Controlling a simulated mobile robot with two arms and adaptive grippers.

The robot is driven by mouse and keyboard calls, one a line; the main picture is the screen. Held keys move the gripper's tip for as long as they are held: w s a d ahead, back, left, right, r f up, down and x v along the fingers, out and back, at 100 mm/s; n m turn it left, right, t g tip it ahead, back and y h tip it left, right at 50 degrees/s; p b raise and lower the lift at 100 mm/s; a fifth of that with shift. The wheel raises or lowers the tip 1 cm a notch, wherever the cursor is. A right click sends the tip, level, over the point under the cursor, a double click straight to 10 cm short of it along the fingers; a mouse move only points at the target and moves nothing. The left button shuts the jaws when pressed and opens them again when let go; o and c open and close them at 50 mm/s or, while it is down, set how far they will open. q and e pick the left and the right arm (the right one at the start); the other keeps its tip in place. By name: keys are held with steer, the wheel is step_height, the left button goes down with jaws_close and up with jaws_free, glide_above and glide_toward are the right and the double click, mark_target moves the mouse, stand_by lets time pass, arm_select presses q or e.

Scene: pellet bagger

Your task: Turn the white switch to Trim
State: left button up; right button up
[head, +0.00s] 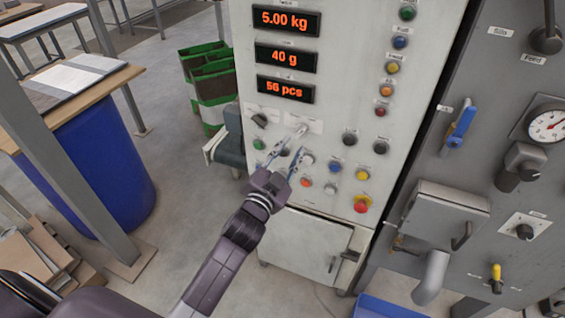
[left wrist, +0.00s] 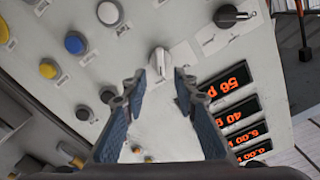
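The white switch (head: 301,131) is a pale lever knob on the light control panel, below the red number displays. In the left wrist view the white switch (left wrist: 160,62) shows just beyond the fingertips, in line with the gap between them. My left gripper (head: 285,153) is open, with its two fingers apart and pointing at the panel; it also shows in the left wrist view (left wrist: 155,82). Nothing is between the fingers, and the switch looks slightly ahead of them. The switch's labels are too small to read. My right gripper is not in view.
A black knob (head: 259,120) sits left of the switch and a black button (head: 350,138) right of it. A white button (head: 307,158), a blue button (head: 335,166) and a red emergency button (head: 361,204) are lower. A blue barrel (head: 100,160) stands left.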

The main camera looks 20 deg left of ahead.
arm_select(q)
steer(key=s, duration=0.6)
steer(key=shift+s, duration=0.2)
steer(key=shift+a, duration=0.1)
